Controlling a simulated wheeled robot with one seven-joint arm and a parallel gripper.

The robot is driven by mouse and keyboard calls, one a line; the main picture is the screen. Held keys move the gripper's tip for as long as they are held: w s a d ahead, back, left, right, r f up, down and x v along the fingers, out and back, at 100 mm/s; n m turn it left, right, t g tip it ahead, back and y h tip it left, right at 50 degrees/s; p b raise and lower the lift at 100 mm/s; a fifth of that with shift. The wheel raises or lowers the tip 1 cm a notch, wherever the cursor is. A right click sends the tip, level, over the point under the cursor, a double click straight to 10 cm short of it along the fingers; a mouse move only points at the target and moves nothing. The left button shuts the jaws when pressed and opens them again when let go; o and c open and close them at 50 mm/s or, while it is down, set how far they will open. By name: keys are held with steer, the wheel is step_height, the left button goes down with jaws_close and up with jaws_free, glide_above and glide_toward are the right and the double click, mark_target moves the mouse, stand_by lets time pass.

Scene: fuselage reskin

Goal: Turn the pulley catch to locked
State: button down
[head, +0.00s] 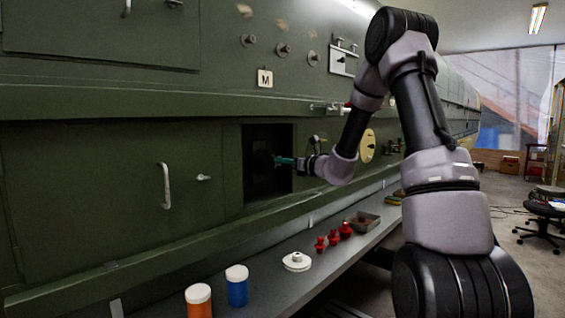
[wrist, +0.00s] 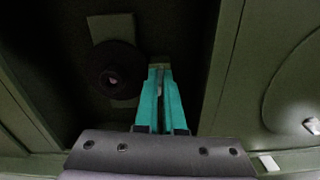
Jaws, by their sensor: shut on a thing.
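My gripper (head: 279,160) reaches into a dark square recess (head: 251,200) in the green fuselage side. In the wrist view its teal fingers (wrist: 160,76) are close together and shut on a small olive piece (wrist: 159,66), which looks like the pulley catch. The fingers hide most of it, and I cannot tell which way it is turned. A dark round pulley (wrist: 113,74) with a pale centre sits left of the fingertips, in front of a green bracket (wrist: 111,27). Inside the recess the head view is too dark to show the catch.
Green frame edges (wrist: 222,60) border the recess closely. Below runs a grey shelf (head: 262,290) with white-capped orange (head: 198,302) and blue (head: 237,290) jars, a white disc (head: 297,261), several red pieces (head: 333,237) and a tray (head: 363,222). A handle (head: 166,186) projects at left.

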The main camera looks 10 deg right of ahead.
steer(key=shift+w+d+f+m, duration=0.1)
steer(key=shift+m, duration=4)
steer(key=shift+d+f+m, duration=0.1)
steer(key=shift+m, duration=4)
steer(key=c, duration=1)
jaws_free()
steer(key=v, duration=1)
steer(key=shift+s+d, duration=0.2)
steer(key=shift+s, duration=0.15)
